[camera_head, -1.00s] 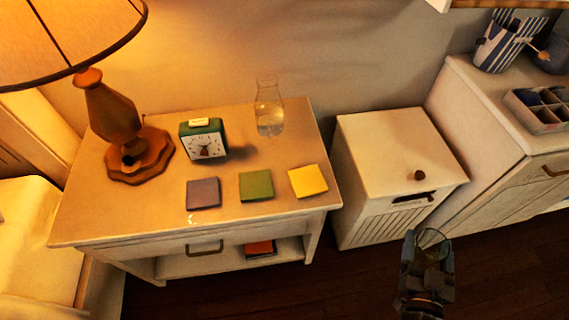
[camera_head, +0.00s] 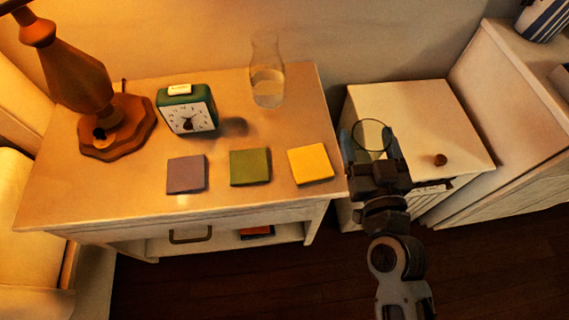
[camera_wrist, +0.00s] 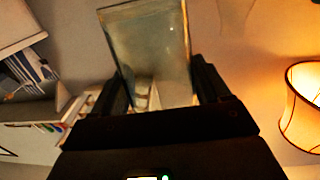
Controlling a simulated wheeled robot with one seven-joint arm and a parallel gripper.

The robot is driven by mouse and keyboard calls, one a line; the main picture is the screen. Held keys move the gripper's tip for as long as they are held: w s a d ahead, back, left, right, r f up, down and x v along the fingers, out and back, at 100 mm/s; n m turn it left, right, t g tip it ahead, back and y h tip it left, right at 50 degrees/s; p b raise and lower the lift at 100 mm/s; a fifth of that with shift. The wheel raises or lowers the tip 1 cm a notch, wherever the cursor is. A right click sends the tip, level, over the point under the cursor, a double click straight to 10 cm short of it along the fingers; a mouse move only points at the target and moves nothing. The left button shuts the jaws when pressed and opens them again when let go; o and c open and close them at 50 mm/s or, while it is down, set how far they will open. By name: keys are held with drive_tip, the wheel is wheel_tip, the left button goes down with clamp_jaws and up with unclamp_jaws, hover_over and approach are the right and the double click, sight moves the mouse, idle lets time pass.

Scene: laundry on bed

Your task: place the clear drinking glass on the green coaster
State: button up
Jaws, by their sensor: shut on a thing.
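The clear drinking glass (camera_head: 371,134) is held in my gripper (camera_head: 372,148), its round rim showing in the head view. In the wrist view the glass (camera_wrist: 150,50) stands between the two fingers of my gripper (camera_wrist: 160,90), which is shut on it. The gripper is to the right of the nightstand's right edge, in front of the small cabinet. The green coaster (camera_head: 250,167) lies bare on the nightstand, between the purple coaster (camera_head: 187,174) and the yellow coaster (camera_head: 310,164). The gripper is to the right of all three.
A glass carafe (camera_head: 267,85) stands at the back of the nightstand (camera_head: 110,205). A green clock (camera_head: 187,110) and a lamp (camera_head: 110,120) stand to its left. The small white cabinet (camera_head: 415,105) with a round knob is on the right. The area above the coasters is clear.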

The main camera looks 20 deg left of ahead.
drive_tip(key=s+a+r+n+g+y+b, duration=0.2)
drive_tip(key=s+a+r+y, duration=0.1)
drive_tip(key=a, duration=0.3)
drive_tip(key=s+a+r+n+g+y+b, duration=0.2)
drive_tip(key=s+a+r, duration=0.1)
drive_tip(key=a, duration=0.3)
drive_tip(key=p, duration=0.4)
hover_over(248, 165)
wheel_tip(248, 165, down, 7)
wheel_tip(248, 165, down, 4)
drive_tip(key=b, duration=0.3)
drive_tip(key=shift+b, duration=0.3)
drive_tip(key=o, duration=1.2)
drive_tip(key=shift+f, duration=0.1)
drive_tip(key=shift+c, duration=0.2)
